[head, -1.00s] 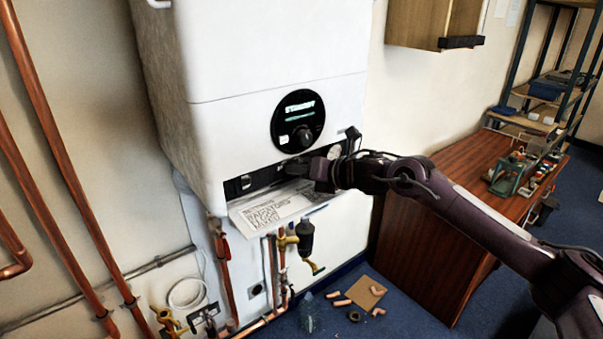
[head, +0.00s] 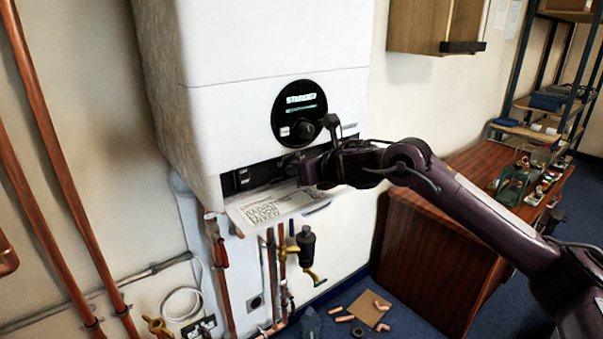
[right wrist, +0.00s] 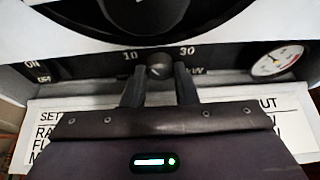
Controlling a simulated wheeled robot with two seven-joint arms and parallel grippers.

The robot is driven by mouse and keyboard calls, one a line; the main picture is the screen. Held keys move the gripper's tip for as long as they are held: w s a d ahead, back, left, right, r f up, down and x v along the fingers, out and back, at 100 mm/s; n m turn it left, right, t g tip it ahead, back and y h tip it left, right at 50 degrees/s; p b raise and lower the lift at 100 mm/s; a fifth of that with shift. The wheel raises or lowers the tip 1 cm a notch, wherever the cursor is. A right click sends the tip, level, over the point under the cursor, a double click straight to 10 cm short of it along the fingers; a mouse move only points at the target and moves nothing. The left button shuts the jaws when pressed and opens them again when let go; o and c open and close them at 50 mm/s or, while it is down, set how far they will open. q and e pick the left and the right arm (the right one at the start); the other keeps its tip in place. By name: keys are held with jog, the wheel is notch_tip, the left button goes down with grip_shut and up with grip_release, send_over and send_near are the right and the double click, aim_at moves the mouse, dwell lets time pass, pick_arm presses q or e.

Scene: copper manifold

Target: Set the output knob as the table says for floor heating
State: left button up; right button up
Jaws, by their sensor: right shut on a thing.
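The white boiler (head: 270,55) hangs on the wall with a dark control strip along its lower front. In the right wrist view the output knob (right wrist: 158,66) sits between the marks 10 and 30, with kW beside it. My right gripper (right wrist: 158,84) is shut on this knob, one finger on each side. In the head view my right gripper (head: 303,167) reaches the strip from the right and covers part of it. The settings table (head: 266,210) is a white card below the strip; its small text is hard to read, and my gripper hides its middle in the wrist view.
A round display with a large dial (head: 303,113) sits above the strip. A pressure gauge (right wrist: 273,62) is right of the knob, and an ON switch (right wrist: 36,68) is left. Copper pipes and a black-and-brass valve (head: 305,248) hang below. A wooden bench (head: 430,245) stands right.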

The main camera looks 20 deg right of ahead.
dwell(0.4)
jog(key=o, duration=1)
jog(key=shift+s+d+r, duration=0.1)
jog(key=shift+s+d, duration=0.05)
jog(key=shift+s, duration=0.2)
jog(key=b+v, duration=0.2)
jog(key=v, duration=0.5)
